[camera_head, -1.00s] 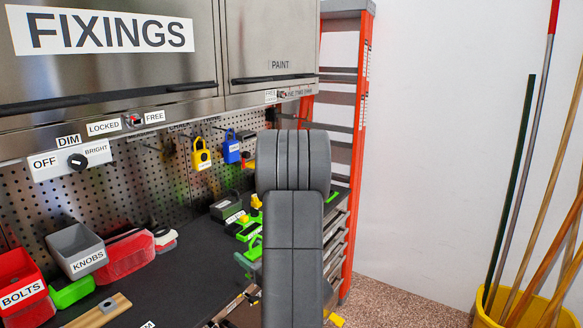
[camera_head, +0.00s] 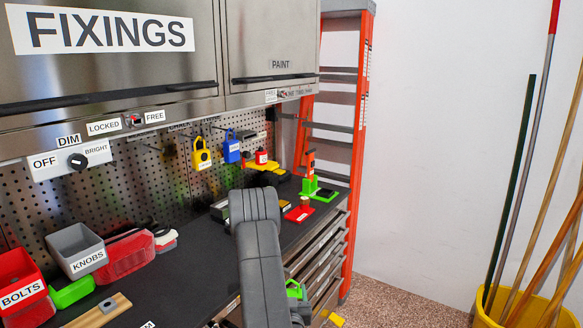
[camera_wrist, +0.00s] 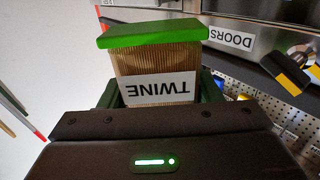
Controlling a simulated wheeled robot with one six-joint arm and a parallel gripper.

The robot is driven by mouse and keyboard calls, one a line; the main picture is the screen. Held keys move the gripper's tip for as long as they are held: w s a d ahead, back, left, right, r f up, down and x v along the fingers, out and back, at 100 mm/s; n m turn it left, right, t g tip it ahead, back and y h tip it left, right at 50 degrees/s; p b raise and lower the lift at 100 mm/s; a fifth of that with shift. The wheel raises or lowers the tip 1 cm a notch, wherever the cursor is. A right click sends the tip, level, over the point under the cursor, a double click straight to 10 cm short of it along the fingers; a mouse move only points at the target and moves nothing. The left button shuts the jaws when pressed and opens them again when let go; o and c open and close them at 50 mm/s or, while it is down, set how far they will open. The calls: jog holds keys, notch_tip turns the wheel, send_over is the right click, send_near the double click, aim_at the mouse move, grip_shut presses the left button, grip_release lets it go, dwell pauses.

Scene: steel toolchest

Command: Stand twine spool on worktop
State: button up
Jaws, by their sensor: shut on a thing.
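The twine spool (camera_wrist: 155,75) fills the middle of the wrist view, with tan wound sides, a green end plate and a TWINE label that reads upside down in that picture. My gripper (camera_wrist: 158,95) is shut on it, with a dark green finger on each side. Its far end is hidden behind the gripper body. In the head view my arm covers most of the gripper; a small bright green part shows low beside the arm, and I cannot tell whether it is the spool. The dark worktop (camera_head: 185,272) runs along the wall at the left.
A red BOLTS bin (camera_head: 24,287), a grey KNOBS bin (camera_head: 76,250) and a red box (camera_head: 124,257) stand on the worktop's left. A green stand (camera_head: 317,192) and a red item (camera_head: 299,214) are near its far end. An orange ladder (camera_head: 360,150) stands beyond. Clear worktop lies left of my arm.

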jog(key=s+f, duration=0.5)
jog(key=f, duration=0.1)
jog(key=shift+f, duration=0.2)
jog(key=shift+d, duration=0.1)
dwell(0.4)
